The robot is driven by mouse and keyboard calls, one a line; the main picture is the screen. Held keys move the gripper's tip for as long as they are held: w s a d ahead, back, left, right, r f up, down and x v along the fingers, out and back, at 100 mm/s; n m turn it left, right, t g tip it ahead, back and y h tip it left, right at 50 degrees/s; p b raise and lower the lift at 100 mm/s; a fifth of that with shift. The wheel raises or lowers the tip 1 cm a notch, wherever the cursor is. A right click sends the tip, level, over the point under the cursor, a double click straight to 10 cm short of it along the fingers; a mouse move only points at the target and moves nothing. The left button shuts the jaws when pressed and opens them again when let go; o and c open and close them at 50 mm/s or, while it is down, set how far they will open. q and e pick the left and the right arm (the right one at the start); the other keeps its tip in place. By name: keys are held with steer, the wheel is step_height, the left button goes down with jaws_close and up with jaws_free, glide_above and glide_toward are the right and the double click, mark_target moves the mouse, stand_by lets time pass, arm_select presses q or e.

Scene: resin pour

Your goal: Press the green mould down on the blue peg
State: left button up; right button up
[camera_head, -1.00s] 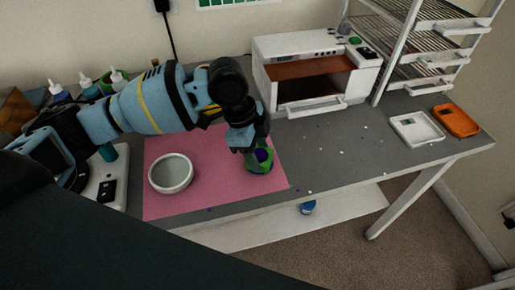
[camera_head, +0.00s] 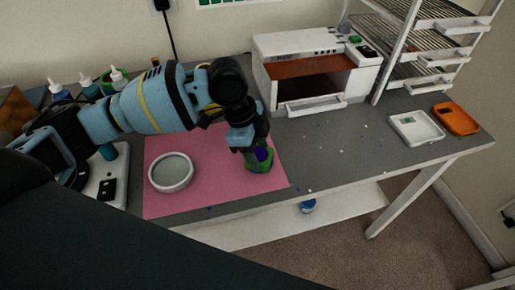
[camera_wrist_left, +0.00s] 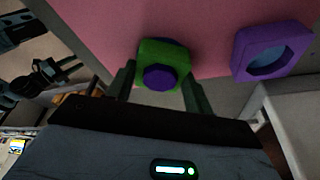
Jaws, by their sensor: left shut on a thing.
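My left gripper (camera_head: 250,146) is shut on the green mould (camera_head: 260,167), low over the right part of the pink mat. In the left wrist view the green mould (camera_wrist_left: 150,55) is between the two dark fingers. A blue-purple hexagonal piece (camera_wrist_left: 159,77) shows at its near face, and its purple patch also shows in the head view (camera_head: 263,154). A little blue shows behind the mould's far edge. I cannot tell how far the mould sits on the peg. A dark claw-like part (camera_wrist_left: 55,72), perhaps my right gripper, shows at the left of the wrist view.
A purple hexagonal ring (camera_wrist_left: 240,60) stands right of the mould in the wrist view. A white round bowl (camera_head: 171,173) is on the pink mat (camera_head: 215,195). A white oven (camera_head: 315,70), a white tray (camera_head: 417,129) and an orange tray (camera_head: 456,119) stand to the right.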

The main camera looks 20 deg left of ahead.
arm_select(q)
steer(key=shift+f, duration=0.1)
stand_by(0.3)
steer(key=o, duration=1.5)
steer(key=shift+r+p, duration=2.05)
steer(key=shift+r, duration=2)
arm_select(e)
steer(key=w+r+t, duration=0.1)
steer(key=w+r, duration=0.4)
steer(key=r, duration=0.2)
steer(key=shift+w+t, duration=0.25)
steer(key=shift+t, duration=0.15)
steer(key=shift+f, duration=0.1)
